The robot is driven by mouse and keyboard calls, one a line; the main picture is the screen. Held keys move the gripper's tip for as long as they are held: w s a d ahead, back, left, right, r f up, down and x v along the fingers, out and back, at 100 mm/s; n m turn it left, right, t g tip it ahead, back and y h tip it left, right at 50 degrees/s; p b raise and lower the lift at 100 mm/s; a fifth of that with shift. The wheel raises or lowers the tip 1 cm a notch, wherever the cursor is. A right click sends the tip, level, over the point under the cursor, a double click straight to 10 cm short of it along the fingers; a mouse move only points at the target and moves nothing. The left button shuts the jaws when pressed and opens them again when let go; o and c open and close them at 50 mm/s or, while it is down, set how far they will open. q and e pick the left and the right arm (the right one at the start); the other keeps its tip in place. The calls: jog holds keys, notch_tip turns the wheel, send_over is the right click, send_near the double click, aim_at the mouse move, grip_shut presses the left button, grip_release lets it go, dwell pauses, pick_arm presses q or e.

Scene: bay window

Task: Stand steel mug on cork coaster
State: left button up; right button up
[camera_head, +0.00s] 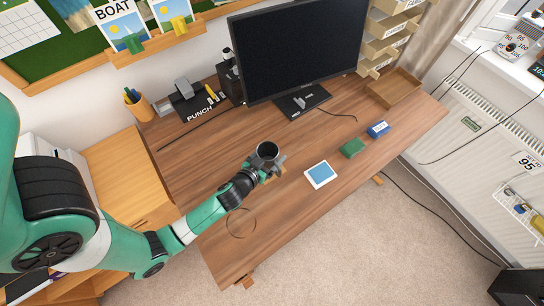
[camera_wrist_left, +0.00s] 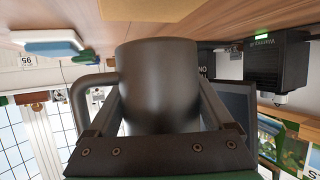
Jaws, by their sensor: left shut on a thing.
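The dark grey steel mug (camera_head: 267,150) is upright over the middle of the desk, its opening facing up. My left gripper (camera_head: 273,167) is shut on it. In the left wrist view the mug (camera_wrist_left: 158,85) fills the space between both fingers (camera_wrist_left: 160,115), with its handle (camera_wrist_left: 83,105) out to the left. A small tan patch, perhaps the cork coaster (camera_head: 268,180), shows just below the gripper in the head view. It is mostly hidden, and I cannot tell whether the mug touches it or the desk. My right gripper is not in view.
On the wooden desk (camera_head: 215,160), a white-framed blue panel (camera_head: 320,174), a green box (camera_head: 352,148) and a blue box (camera_head: 378,129) lie right of the mug. A monitor (camera_head: 300,48) stands behind. A thin dark ring (camera_head: 241,235) lies near the front edge.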

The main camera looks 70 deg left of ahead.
aim_at(272, 157)
pick_arm(q)
jog(key=f+b, duration=0.1)
jog(key=f, duration=0.1)
jog(key=a+f+b, duration=0.1)
jog(key=shift+w+f+b, duration=0.25)
jog(key=shift+b, duration=0.05)
jog(key=shift+d+f, duration=0.15)
jog(key=shift+s+d, duration=0.1)
jog(key=shift+d, duration=0.05)
jog(key=shift+f, duration=0.1)
jog(key=o, duration=1.3)
